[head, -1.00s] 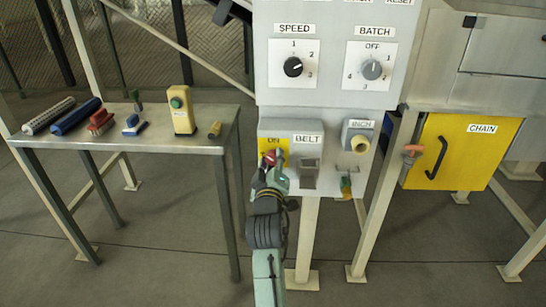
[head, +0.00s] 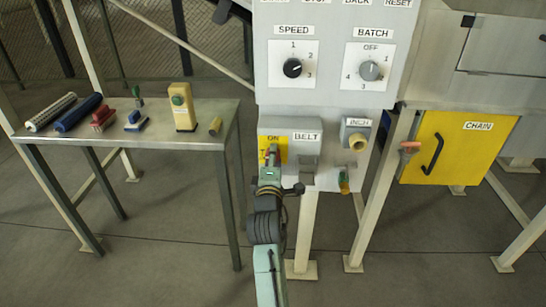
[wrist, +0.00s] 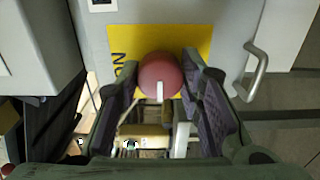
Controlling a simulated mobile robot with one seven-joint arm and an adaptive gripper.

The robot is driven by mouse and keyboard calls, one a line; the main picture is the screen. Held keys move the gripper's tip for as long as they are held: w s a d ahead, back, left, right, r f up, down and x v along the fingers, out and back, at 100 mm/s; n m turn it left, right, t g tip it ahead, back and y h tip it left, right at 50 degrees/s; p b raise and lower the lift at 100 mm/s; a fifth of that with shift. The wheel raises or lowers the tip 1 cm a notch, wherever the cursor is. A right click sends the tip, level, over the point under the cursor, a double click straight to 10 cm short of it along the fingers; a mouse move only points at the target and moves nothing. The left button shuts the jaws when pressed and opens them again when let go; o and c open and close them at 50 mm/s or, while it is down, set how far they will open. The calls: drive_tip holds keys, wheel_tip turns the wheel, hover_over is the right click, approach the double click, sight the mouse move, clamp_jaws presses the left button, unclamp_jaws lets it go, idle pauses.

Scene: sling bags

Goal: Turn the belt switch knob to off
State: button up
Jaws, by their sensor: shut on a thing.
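The belt switch knob is a red ball-like knob (wrist: 158,72) with a white pointer mark, on a yellow plate (wrist: 205,42) in the wrist view. The mark points toward the bottom of that view, about a quarter turn from the "ON" label at the plate's left. My gripper (wrist: 160,92) has one finger on each side of the knob and is shut on it. In the head view my gripper (head: 271,156) is in front of the yellow plate (head: 283,147), left under the BELT label, and hides most of the knob.
The BELT box (head: 307,150) sits below the SPEED dial (head: 292,68) and BATCH dial (head: 369,71). A metal table (head: 160,136) with brushes stands left. A yellow CHAIN door (head: 462,150) is right.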

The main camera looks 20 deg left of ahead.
idle(0.5)
drive_tip(key=o, duration=1.2)
drive_tip(key=shift+c, duration=0.2)
drive_tip(key=v, duration=1.2)
